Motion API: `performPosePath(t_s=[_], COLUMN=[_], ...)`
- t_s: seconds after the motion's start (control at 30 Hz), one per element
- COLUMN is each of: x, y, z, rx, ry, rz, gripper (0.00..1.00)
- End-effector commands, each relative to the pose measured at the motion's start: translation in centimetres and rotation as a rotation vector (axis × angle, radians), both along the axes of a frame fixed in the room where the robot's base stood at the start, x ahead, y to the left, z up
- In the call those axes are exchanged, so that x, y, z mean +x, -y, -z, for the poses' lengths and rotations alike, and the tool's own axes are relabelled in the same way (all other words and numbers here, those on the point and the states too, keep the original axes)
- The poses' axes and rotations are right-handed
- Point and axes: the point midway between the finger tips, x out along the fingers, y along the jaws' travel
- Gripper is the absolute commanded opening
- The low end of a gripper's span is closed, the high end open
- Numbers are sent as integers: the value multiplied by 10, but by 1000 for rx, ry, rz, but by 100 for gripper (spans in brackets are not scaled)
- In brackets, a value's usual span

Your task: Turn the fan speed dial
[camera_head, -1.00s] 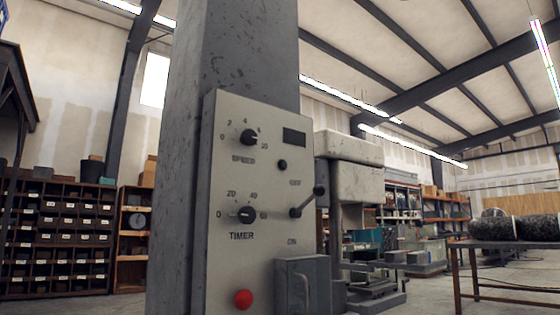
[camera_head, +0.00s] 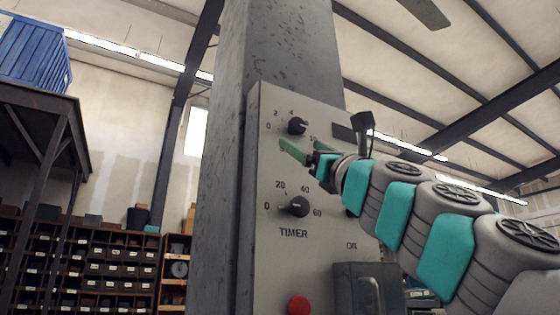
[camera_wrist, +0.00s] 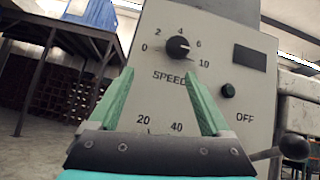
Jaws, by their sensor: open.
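The speed dial (camera_head: 297,125) is a round black knob near the top of a grey control panel on a column. It also shows in the wrist view (camera_wrist: 178,47), with a scale from 0 to 10 and the word SPEED below. Its pointer mark aims up and right, near the 6. My gripper (camera_head: 292,150) is in front of the panel, just below the dial, with green fingers. In the wrist view my gripper (camera_wrist: 160,88) has its fingers spread apart, with nothing between them, and the dial lies beyond the tips. I cannot tell whether a finger touches the panel.
The timer dial (camera_head: 295,207) sits below the speed dial. A red button (camera_head: 299,305) and a grey box (camera_head: 357,290) are lower on the panel.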

Motion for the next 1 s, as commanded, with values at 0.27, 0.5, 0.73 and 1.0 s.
performPosePath(t_s=[0.27,0.5,0.73,1.0], x=[6,20,36,48], y=[26,17,5,-3], z=[-19,-39,-60,-69], rx=[167,161,161,160], ry=[-34,-32,-30,-33], rz=[-56,-52,-52,-53], gripper=[82,82,82,82])
